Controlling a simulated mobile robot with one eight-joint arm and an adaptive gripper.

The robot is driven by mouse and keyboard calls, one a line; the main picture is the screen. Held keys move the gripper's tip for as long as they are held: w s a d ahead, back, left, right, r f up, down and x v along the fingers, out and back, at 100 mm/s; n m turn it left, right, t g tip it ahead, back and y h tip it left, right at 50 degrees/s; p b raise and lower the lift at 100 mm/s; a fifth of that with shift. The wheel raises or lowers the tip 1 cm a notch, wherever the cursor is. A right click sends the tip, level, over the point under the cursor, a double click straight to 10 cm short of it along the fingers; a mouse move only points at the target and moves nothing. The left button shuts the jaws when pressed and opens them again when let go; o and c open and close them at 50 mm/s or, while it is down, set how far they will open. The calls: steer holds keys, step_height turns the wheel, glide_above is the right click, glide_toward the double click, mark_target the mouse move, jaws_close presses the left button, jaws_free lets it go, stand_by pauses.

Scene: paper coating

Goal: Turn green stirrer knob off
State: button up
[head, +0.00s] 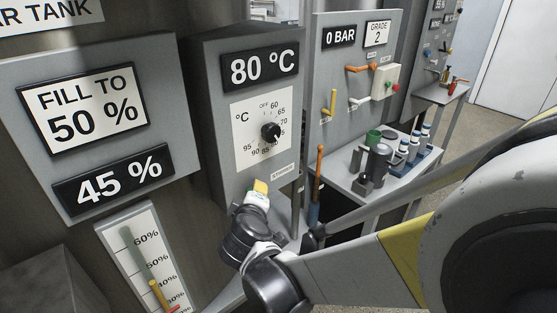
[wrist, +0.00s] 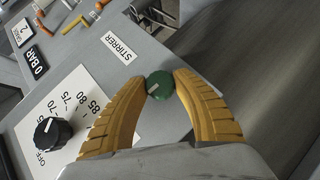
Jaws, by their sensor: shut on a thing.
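The green stirrer knob (wrist: 160,85) sits on the grey panel beside the label reading STIRRER (wrist: 117,46) in the wrist view. It has a pale pointer line on its face. My gripper (wrist: 160,80) has its two yellow fingers around the knob, with the tips against its sides. In the head view my gripper (head: 260,188) is at the lower part of the grey control box, just below the STIRRER label (head: 283,172). The green knob is hidden there by the gripper.
A black temperature dial (head: 270,132) is above the gripper on the same box, under an 80 °C sign (head: 260,68). It also shows at lower left in the wrist view (wrist: 52,133).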

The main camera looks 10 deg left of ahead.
stand_by(0.5)
steer(key=o, duration=1.2)
steer(key=shift+h, duration=0.3)
steer(key=v, duration=1.2)
steer(key=shift+f, duration=0.15)
steer(key=shift+d, duration=0.1)
